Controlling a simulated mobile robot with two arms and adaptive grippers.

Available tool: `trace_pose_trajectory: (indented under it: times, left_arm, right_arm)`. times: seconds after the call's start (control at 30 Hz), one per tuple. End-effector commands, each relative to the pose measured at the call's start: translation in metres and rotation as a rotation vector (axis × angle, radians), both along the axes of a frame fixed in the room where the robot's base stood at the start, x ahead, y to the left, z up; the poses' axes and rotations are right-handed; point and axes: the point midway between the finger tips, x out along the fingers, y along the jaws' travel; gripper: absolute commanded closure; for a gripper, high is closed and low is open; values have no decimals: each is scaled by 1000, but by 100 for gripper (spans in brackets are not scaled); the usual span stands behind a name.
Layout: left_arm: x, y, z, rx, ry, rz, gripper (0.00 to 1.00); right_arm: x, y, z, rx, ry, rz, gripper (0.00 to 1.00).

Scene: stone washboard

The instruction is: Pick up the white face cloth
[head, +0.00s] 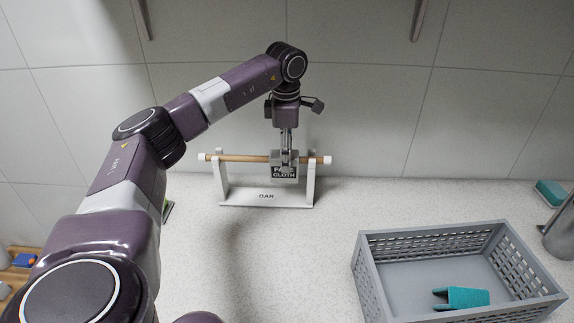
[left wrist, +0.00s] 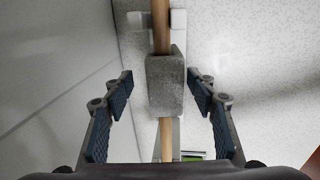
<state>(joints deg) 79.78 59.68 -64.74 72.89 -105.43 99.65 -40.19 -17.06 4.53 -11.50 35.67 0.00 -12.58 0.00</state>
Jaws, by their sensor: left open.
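The face cloth (head: 285,172) is a small, light grey piece draped over a wooden bar (head: 241,158) on a white stand (head: 265,197) against the back wall. A dark label on it reads partly as "FACE CLOTH". My left gripper (head: 289,158) points down over the cloth and hides part of it. In the left wrist view the cloth (left wrist: 165,84) sits across the bar (left wrist: 166,140), between the two open fingers (left wrist: 162,82), with a gap on each side. My right gripper is not in view.
A grey perforated basket (head: 400,238) stands at the front right with a teal item (head: 462,297) inside. A teal block (head: 551,192) and a grey metal container (head: 561,232) are at the far right. The speckled counter (head: 300,260) is clear in the middle. Tiled wall stands close behind the bar.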

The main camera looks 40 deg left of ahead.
Motion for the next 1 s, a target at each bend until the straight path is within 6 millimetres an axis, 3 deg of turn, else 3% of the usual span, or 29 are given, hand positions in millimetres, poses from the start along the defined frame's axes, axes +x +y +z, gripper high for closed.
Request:
trace_pose_trajectory:
  times: [0.4, 0.67, 1.0]
  left_arm:
    - [-2, 4, -53, -1, 1, 0, 48]
    - [-1, 4, -57, 0, 0, 0, 48]
    - [-1, 4, -57, 0, 0, 0, 83]
  right_arm:
    - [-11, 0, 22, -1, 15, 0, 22]
    - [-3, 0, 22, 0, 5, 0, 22]
    - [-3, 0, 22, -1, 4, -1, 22]
